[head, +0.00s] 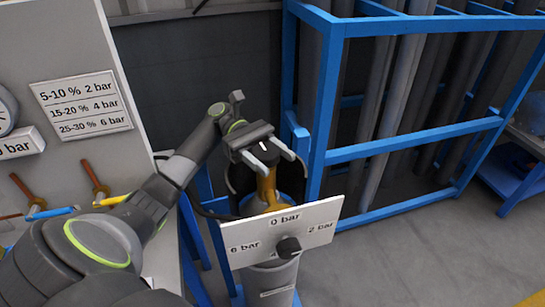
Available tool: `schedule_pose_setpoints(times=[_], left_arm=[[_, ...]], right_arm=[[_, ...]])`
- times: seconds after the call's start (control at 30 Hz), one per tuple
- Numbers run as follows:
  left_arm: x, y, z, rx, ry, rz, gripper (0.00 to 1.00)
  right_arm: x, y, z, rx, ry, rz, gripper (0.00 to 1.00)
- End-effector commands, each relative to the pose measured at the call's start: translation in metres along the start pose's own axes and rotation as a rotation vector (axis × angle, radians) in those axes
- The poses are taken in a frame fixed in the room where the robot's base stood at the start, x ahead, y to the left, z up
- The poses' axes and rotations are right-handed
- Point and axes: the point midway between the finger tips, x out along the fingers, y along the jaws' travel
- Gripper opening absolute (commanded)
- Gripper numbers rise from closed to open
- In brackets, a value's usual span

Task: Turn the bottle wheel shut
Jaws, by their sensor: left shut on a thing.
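The bottle wheel (264,147) is a small dark wheel with a white mark, on top of a brass valve (267,189). My left gripper (271,158) reaches in from the left, its two pale fingers on either side of the wheel, and it is shut on the wheel. The fingers hide part of the wheel. Below, the grey gas bottle (268,280) stands upright behind a white plate (312,212) marked 0, 2 and 6 bar, with a black knob (288,247). My right gripper is out of the picture.
A blue rack (327,110) holding several grey tubes stands behind and right of the bottle. A grey panel (60,60) at the left carries a pressure sign (81,103), a gauge (5,112) and coloured levers (50,212). The floor at the right (430,250) is clear.

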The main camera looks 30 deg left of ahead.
Motion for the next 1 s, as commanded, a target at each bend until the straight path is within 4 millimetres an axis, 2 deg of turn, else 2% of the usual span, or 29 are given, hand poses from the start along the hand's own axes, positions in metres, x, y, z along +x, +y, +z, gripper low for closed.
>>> schedule_pose_setpoints(times=[0.57, 0.6, 0.73, 1.0], left_arm=[[0.0002, -0.0007, -0.0009, -0.002, 0.003, -0.029, 0.3], [0.0002, -0.0007, -0.0009, -0.002, 0.003, -0.029, 0.58], [0.0002, -0.0007, -0.0007, -0.001, 0.002, -0.028, 0.75], [-0.0004, -0.0006, -0.0006, -0.001, 0.001, -0.028, 0.75]], right_arm=[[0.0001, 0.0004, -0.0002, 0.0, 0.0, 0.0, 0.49], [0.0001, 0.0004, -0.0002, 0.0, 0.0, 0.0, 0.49], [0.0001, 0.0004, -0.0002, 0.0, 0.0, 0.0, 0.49], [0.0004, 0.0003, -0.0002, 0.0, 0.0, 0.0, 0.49]])
